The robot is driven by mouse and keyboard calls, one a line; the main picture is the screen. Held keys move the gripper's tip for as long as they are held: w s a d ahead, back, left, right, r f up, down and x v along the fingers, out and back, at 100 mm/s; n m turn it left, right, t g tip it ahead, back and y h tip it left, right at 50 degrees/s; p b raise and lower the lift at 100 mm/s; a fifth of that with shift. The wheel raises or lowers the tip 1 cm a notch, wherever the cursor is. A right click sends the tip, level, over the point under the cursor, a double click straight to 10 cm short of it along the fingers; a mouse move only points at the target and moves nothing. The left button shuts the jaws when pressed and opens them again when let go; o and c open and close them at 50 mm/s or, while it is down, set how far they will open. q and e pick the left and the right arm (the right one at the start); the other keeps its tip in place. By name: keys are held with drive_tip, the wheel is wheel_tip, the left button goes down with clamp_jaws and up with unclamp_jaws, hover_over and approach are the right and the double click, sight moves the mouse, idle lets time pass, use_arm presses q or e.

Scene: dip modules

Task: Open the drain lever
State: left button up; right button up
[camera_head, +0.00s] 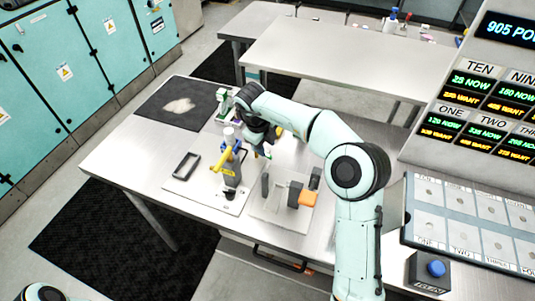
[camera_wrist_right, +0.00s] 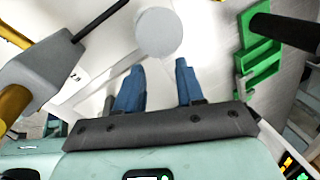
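A yellow lever (camera_head: 222,160) sits on a grey upright fixture (camera_head: 230,176) on a pale plate in the head view. It probably is the drain lever, but no label is readable. In the right wrist view, a grey block (camera_wrist_right: 62,68) with a yellow part (camera_wrist_right: 12,105) is at the left. My right gripper (camera_head: 262,147) is just right of the lever, partly hidden by its own arm. In the wrist view its two blue fingers (camera_wrist_right: 158,72) stand apart with nothing gripped. A white round-ended cylinder (camera_wrist_right: 158,32) lies beyond them. My left gripper is out of view.
A black frame (camera_head: 186,165) lies left of the lever. A green stand (camera_head: 222,100) is behind; a green part (camera_wrist_right: 258,50) shows in the wrist view. The table's front left (camera_head: 125,160) is clear.

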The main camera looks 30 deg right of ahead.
sight(269, 156)
drive_tip(key=x, duration=0.5)
drive_tip(key=shift+d+f+b, duration=0.1)
drive_tip(key=shift+f+b, duration=0.05)
drive_tip(key=shift+b, duration=0.15)
drive_tip(key=shift+w, duration=0.1)
clamp_jaws()
